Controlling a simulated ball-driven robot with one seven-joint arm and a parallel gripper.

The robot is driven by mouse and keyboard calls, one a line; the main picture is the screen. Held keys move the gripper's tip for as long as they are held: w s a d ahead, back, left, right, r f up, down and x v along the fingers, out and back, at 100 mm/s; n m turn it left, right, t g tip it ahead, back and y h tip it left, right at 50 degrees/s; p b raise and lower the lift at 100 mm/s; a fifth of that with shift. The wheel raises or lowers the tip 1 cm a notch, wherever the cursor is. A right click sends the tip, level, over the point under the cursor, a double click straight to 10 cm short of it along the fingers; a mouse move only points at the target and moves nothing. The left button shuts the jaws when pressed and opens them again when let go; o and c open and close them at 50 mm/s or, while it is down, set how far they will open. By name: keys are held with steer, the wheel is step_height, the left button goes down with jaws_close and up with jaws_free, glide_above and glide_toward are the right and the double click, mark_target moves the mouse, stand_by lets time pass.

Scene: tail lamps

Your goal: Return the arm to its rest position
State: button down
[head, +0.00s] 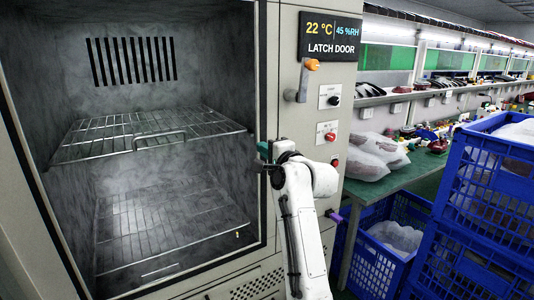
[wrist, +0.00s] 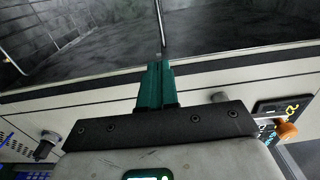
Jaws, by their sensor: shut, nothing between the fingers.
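My white arm (head: 304,220) rises at the lower middle of the head view and bends at the top toward the chamber. My gripper (head: 264,151) is at the right edge of the chamber opening, its green fingers partly hidden by the wrist. In the wrist view the green fingers of my gripper (wrist: 157,70) are together and empty, pointing across the pale door frame toward the grey interior. Whether they touch the frame cannot be told.
The open chamber holds an upper wire rack (head: 150,134) and a lower one (head: 165,228). An orange-tipped latch (head: 311,65) and knobs are on the panel beside my arm. A green table (head: 400,178) and blue crates (head: 490,190) stand to the right.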

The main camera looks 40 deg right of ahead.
steer(key=shift+s, duration=0.55)
steer(key=shift+a+f, duration=0.1)
steer(key=s+a+f+n+g+y, duration=0.1)
steer(key=s+a+f+n+g, duration=0.3)
steer(key=f, duration=0.5)
steer(key=s+a+f+n+g+y, duration=0.1)
steer(key=s+a+f+n, duration=0.2)
steer(key=s+f, duration=0.5)
steer(key=s+a+f+n+g, duration=0.3)
steer(key=s+f, duration=0.1)
steer(key=f, duration=0.7)
steer(key=s+a+f+n+g, duration=0.2)
steer(key=s+f+n+g, duration=0.1)
steer(key=s, duration=0.7)
steer(key=s+a+f+n+g, duration=0.3)
steer(key=s+f, duration=0.2)
steer(key=s, duration=0.4)
steer(key=s+a+f+n+g, duration=0.2)
steer(key=s+f+n, duration=0.1)
steer(key=s, duration=0.7)
steer(key=shift+s+a+f+g+y, duration=0.2)
steer(key=shift+s+f+g+y, duration=0.15)
steer(key=shift+f, duration=0.25)
